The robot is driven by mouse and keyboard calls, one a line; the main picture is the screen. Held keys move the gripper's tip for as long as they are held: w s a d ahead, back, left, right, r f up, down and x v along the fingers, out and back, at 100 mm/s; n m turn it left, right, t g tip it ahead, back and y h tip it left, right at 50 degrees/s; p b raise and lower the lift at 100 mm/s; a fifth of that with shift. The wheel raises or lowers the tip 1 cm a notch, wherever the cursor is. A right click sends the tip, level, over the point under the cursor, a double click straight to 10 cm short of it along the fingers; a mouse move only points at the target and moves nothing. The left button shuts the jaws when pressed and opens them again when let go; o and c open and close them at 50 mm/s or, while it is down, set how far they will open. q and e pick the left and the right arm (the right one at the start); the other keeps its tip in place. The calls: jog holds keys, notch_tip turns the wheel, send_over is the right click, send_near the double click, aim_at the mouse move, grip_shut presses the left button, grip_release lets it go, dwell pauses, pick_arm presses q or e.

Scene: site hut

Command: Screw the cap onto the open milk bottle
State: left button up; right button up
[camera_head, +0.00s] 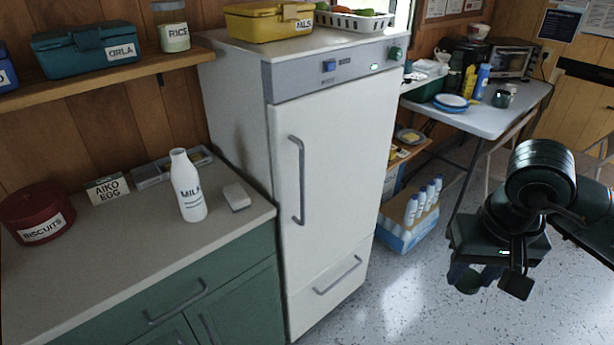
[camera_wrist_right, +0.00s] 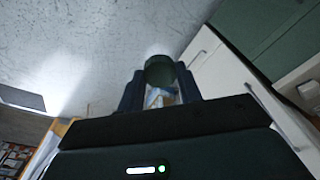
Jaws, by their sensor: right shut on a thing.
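The white milk bottle (camera_head: 189,192) stands upright on the counter left of the fridge, with a MILK label facing me. No separate cap shows on its mouth. My right gripper (camera_head: 487,282) hangs over the floor at the right of the head view, far from the bottle. It is shut on a dark green round cap (camera_head: 468,284). The wrist view shows the cap (camera_wrist_right: 159,71) between the two fingertips (camera_wrist_right: 159,88). My left gripper is not in view.
The counter (camera_head: 120,245) also holds a red biscuits tin (camera_head: 38,213), an AIKO EGG box (camera_head: 107,188) and a small pale block (camera_head: 237,197). The tall white fridge (camera_head: 330,190) stands between counter and gripper. A crate of bottles (camera_head: 405,232) sits on the floor behind it.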

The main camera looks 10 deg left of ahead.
jog(key=shift+s+d, duration=0.15)
jog(key=shift+d, duration=0.2)
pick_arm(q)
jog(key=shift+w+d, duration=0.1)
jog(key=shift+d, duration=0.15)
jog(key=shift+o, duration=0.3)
